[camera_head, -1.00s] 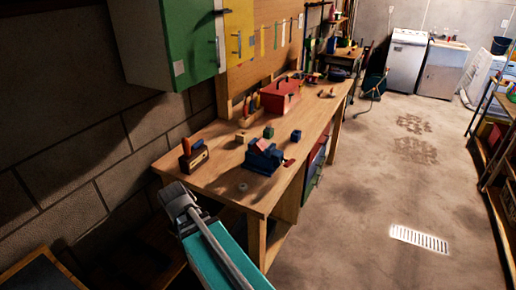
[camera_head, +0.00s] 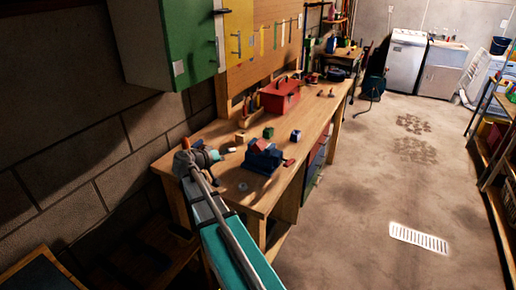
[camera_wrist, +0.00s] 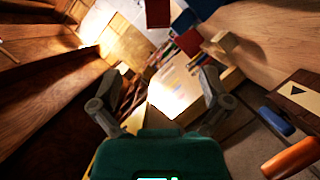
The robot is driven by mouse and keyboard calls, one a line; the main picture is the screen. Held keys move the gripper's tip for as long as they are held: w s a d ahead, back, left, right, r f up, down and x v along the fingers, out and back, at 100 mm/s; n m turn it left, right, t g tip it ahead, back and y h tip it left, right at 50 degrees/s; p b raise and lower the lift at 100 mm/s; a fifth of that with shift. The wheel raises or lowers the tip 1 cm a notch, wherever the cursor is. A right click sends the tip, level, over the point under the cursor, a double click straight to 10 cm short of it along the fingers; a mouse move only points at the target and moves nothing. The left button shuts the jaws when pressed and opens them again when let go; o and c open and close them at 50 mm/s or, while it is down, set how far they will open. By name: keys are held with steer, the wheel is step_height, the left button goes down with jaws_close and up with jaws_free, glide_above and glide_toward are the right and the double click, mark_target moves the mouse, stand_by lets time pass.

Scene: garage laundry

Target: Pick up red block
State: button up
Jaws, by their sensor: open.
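A small red block (camera_head: 263,144) shows at the blue vise (camera_head: 262,162) on the workbench; I cannot tell whether it rests on the vise or sits in its jaws. Another small red piece (camera_head: 289,161) is beside the vise near the bench's front edge. My gripper (camera_head: 207,157) is over the near left end of the bench, left of the vise and apart from it. In the wrist view my gripper (camera_wrist: 162,78) is open with nothing between its fingers. A dark red piece (camera_wrist: 158,13) is cut off by that view's top edge.
The workbench (camera_head: 228,188) runs along the wall. A wooden block (camera_head: 239,138), a green block (camera_head: 268,132) and a blue block (camera_head: 295,135) stand behind the vise. A red toolbox (camera_head: 280,97) is farther back. A green cabinet (camera_head: 185,45) hangs above. The floor right is open.

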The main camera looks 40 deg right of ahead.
steer(key=shift+w+d+r, duration=0.15)
steer(key=shift+d+r, duration=0.05)
steer(key=shift+r, duration=0.05)
steer(key=b, duration=0.2)
glide_toward(253, 146)
steer(key=x, duration=0.4)
steer(key=shift+d+f, duration=0.1)
steer(key=shift+f, duration=0.15)
steer(key=shift+d, duration=0.2)
steer(key=shift+b+x, duration=0.75)
steer(key=shift+x, duration=1.85)
steer(key=shift+r, duration=0.15)
steer(key=shift+c, duration=0.2)
